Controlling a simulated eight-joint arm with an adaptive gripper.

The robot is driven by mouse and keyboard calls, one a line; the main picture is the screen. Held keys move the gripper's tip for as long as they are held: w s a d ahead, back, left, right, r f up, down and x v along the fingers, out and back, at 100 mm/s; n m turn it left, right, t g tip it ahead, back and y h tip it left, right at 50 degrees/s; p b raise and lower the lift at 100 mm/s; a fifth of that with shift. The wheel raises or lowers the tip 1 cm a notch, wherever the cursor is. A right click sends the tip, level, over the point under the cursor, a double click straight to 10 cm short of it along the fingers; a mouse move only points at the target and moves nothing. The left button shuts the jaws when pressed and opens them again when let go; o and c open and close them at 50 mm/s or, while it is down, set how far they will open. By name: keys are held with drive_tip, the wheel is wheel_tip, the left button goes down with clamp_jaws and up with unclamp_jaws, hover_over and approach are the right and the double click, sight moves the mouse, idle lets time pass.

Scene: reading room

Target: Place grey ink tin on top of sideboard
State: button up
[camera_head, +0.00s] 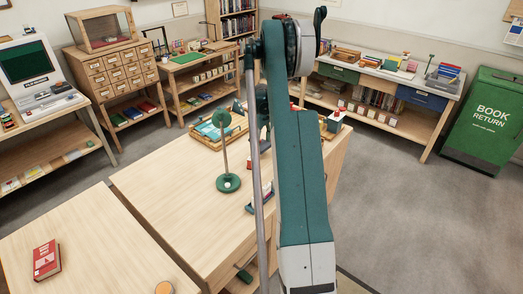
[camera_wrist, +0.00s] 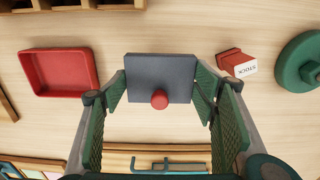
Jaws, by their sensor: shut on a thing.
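A dark grey square tin with a red knob (camera_wrist: 159,88), which I take as the grey ink tin, sits between the fingertips of my gripper (camera_wrist: 160,92) in the wrist view. Both green finger pads press against its sides. Pale wood lies behind it; I cannot tell whether it touches that surface. My arm hides the gripper and tin in the head view. A long low wooden unit (camera_head: 443,101) with a green and a blue drawer stands at the back right and may be the sideboard. Books, a grey crate and other items stand on its top.
In the wrist view, a red tray (camera_wrist: 65,93) lies left of the tin, and a red stamp block (camera_wrist: 228,57) and green round base (camera_wrist: 308,72) lie right. The central wooden counter (camera_head: 165,190) has a bare near-left part. A green book-return bin (camera_head: 485,125) stands far right.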

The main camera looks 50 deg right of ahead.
sight(262, 145)
idle(0.3)
drive_tip(key=shift+f, duration=1.9)
drive_tip(key=shift+f+b, duration=0.15)
drive_tip(key=shift+b, duration=0.15)
drive_tip(key=o, duration=1.2)
wheel_tip(262, 145, up, 12)
drive_tip(key=shift+r+p, duration=0.2)
drive_tip(key=shift+p, duration=0.35)
